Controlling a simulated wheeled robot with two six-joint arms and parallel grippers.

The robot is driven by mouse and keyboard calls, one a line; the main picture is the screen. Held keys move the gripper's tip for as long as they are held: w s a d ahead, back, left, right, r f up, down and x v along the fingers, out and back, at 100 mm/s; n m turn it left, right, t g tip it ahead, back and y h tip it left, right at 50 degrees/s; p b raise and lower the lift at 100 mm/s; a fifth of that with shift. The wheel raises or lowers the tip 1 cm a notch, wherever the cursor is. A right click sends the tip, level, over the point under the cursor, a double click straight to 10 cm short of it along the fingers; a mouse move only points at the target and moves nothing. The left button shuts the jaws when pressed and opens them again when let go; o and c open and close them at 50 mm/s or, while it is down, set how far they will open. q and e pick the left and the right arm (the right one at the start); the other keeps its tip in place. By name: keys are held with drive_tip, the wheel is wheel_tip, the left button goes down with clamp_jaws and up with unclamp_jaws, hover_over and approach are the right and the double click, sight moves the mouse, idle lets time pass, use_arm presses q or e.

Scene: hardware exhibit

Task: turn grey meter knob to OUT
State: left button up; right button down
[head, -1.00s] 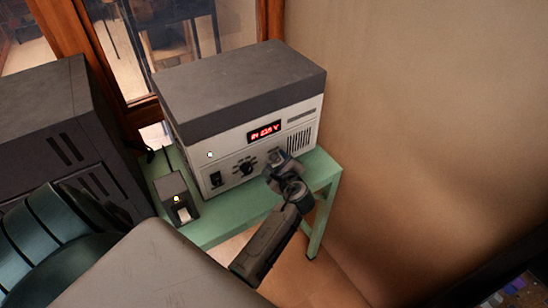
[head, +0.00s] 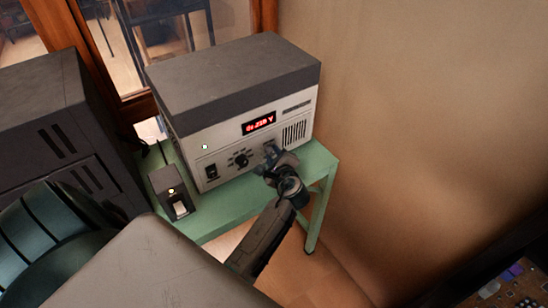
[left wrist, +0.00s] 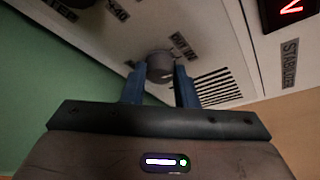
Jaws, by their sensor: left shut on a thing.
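The grey meter knob (left wrist: 160,66) shows in the left wrist view, between the two blue fingers of my left gripper (left wrist: 160,82). The fingers are shut on it from both sides. In the head view my left gripper (head: 272,157) is at the lower right of the front panel of the stabilizer (head: 215,150) and hides the knob. The red display (head: 259,123) is lit; its figures are blurred but seem to end in V. My right gripper is out of view.
The stabilizer stands on a green table (head: 225,205). A black selector knob (head: 240,159) and a dark switch (head: 211,171) are left of my gripper. A small box with a lamp (head: 171,191) stands at the table's left. A wall is close on the right.

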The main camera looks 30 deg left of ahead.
use_arm(q)
drive_tip(key=n+b, duration=0.1)
drive_tip(key=b, duration=0.1)
drive_tip(key=n+t+b, duration=0.1)
drive_tip(key=b, duration=0.2)
drive_tip(key=n+t+b, duration=0.1)
drive_tip(key=n+b, duration=0.1)
drive_tip(key=shift+a+f+y, duration=0.1)
drive_tip(key=shift+f+y, duration=0.2)
drive_tip(key=shift+b, duration=0.6)
drive_tip(key=shift+r+n+t+b, duration=0.25)
drive_tip(key=shift+n+t+b, duration=0.15)
drive_tip(key=shift+n+b, duration=0.3)
drive_tip(key=shift+r, duration=0.1)
drive_tip(key=o, duration=0.9)
drive_tip(key=shift+o, duration=0.4)
drive_tip(key=shift+a+f, duration=0.1)
drive_tip(key=shift+f, duration=0.1)
